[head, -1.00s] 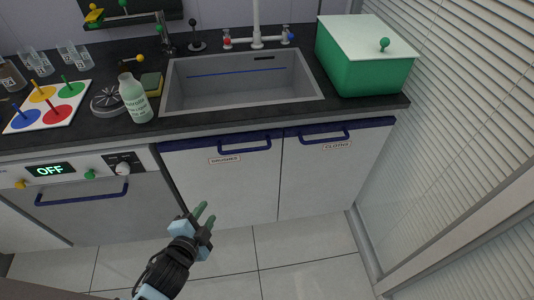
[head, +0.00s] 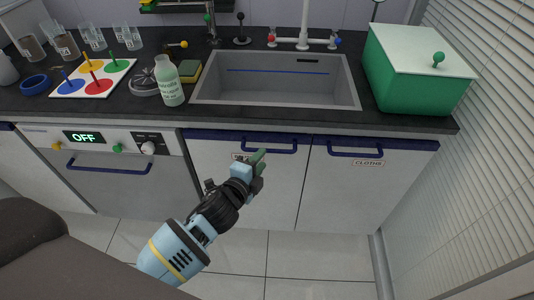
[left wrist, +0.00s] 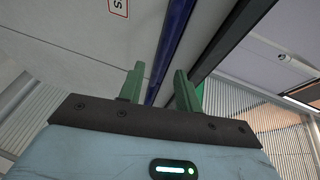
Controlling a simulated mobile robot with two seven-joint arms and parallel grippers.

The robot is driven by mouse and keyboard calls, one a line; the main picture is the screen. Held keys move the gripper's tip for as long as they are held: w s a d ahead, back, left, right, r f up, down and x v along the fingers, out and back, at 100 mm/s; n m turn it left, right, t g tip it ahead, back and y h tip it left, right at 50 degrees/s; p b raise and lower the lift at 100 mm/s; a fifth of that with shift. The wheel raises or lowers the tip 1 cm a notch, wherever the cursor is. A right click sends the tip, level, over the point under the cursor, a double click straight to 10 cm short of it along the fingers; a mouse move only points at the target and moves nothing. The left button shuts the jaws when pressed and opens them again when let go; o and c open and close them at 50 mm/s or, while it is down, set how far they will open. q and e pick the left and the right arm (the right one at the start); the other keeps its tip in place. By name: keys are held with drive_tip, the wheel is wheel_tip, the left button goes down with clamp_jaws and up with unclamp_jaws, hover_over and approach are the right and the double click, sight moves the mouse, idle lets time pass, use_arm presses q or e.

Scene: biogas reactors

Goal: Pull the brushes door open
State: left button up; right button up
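The brushes door (head: 215,165) is the white cabinet door under the left part of the sink. It looks closed and has a dark blue bar handle (head: 283,151) near its top. Its label is mostly hidden behind my gripper. My left gripper (head: 259,159) is just below and in front of the handle in the head view. In the left wrist view the green fingers (left wrist: 160,88) stand apart with nothing gripped. A blue bar (left wrist: 176,38) runs up from between them; I cannot tell whether it lies between the fingertips or beyond. My right gripper is not in view.
The cloths door (head: 350,190) adjoins on the right with its own blue handle. An oven front (head: 100,165) reading OFF is on the left. The dark counter (head: 300,117) overhangs above, with a bottle (head: 169,85), sink (head: 275,95) and green box (head: 415,85). A slatted wall closes the right side.

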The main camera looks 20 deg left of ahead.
use_arm(q)
drive_tip(key=shift+x, duration=2.2)
clamp_jaws()
